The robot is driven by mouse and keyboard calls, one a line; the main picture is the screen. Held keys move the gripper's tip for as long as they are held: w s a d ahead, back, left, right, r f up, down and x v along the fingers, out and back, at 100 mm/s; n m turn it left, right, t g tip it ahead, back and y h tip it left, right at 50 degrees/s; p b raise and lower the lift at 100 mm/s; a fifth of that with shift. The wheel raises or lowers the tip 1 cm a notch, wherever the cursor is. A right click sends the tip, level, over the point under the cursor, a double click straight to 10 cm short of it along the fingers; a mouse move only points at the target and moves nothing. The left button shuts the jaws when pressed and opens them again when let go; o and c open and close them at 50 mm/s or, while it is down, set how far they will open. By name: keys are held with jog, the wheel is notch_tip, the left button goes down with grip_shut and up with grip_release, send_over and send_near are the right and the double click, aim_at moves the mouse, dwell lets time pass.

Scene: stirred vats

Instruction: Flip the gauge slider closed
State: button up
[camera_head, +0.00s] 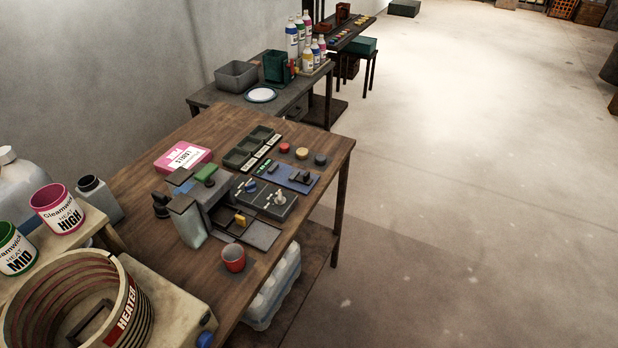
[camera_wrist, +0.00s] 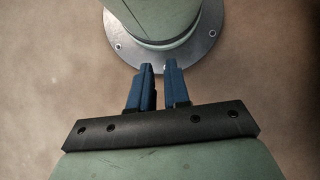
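The only slider-like parts I can make out are in the head view. A blue panel (camera_head: 291,177) with small dark pieces on it lies on the brown table. A dark control box (camera_head: 264,199) with a blue knob and a pale lever sits in front of it. I cannot tell which part is the gauge slider, or its position. My gripper (camera_wrist: 158,67) shows only in the wrist view. Its two blue fingers are slightly apart with nothing between them. It points down at the round metal foot of my own base, away from the table's objects.
Heater and paint-like tins crowd the lower left. The floor at right is clear.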

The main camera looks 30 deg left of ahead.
aim_at(308, 176)
jog(key=w+a+r+t, duration=0.1)
jog(key=w+a+r, duration=0.1)
jog(key=w, duration=0.3)
jog(key=w+a+r+t, duration=0.1)
jog(key=w+r, duration=0.1)
jog(key=w, duration=0.4)
jog(key=w+a+r+n+t, duration=0.1)
jog(key=w+a+r, duration=0.1)
jog(key=w, duration=0.3)
jog(key=shift+w+a+r, duration=0.2)
jog(key=shift+a+r, duration=0.1)
jog(key=shift+r, duration=0.15)
grip_shut()
jog(key=w+a+r+t+y, duration=0.2)
jog(key=w+a+r+y, duration=0.2)
jog(key=w+a+r, duration=0.7)
jog(key=w+a+r+m+y, duration=0.3)
jog(key=a+r+m+y, duration=0.1)
jog(key=r, duration=0.4)
jog(key=w+a+r+m+t+y, duration=0.1)
jog(key=w+a+r+m+y, duration=0.2)
jog(key=a+r+m+y, duration=0.2)
jog(key=w+a+r+m+y, duration=0.3)
jog(key=a+r+m+y, duration=0.2)
jog(key=r, duration=0.8)
jog(key=shift+a+m+t, duration=0.4)
jog(key=shift+a+m, duration=1.05)
jog(key=shift+m, duration=1.15)
jog(key=a, duration=1.4)
